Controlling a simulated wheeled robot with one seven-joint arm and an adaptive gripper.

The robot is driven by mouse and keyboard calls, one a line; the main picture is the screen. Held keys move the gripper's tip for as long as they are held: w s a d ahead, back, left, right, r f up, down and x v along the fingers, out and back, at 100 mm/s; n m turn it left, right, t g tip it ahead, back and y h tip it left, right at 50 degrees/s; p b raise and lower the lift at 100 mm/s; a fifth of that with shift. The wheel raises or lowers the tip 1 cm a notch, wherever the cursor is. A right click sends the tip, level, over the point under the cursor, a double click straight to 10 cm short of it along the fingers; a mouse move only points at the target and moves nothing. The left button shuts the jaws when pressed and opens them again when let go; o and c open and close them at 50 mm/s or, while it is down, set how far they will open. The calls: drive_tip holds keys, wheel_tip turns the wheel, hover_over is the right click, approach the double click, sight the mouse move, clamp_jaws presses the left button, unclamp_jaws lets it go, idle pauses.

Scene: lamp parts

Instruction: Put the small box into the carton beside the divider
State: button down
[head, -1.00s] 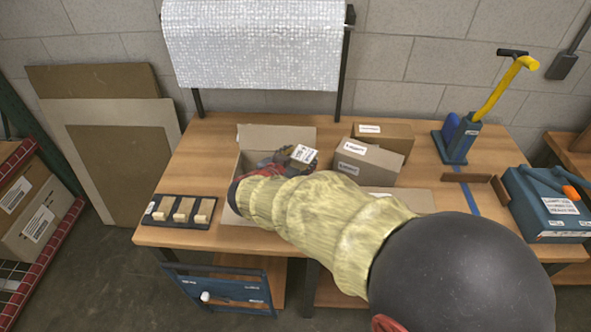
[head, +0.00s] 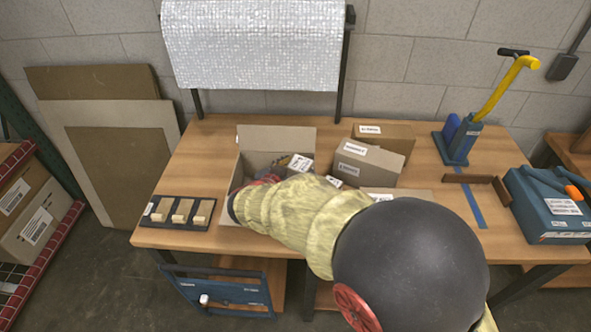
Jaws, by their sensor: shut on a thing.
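The open carton (head: 275,137) stands on the workbench with its back flap up. My gripper (head: 283,168) is at the carton's opening, mostly hidden behind my own arm sleeve. It is shut on the small box (head: 300,163), a little box with a white printed label, held at the right part of the carton's opening. I cannot tell whether the box touches the carton's wall or floor. The divider inside the carton is hidden by my arm and cannot be made out.
Closed cardboard boxes (head: 368,163) stand right of the carton. A black tray with several small wooden blocks (head: 181,211) lies at the left front. A blue tool with a yellow handle (head: 487,105) and a blue case (head: 548,205) are at the right. The bench's back left is clear.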

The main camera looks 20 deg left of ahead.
drive_tip(key=shift+f+b, duration=0.5)
drive_tip(key=shift+b, duration=0.7)
drive_tip(key=c, duration=0.9)
unclamp_jaws()
drive_tip(key=shift+r, duration=0.1)
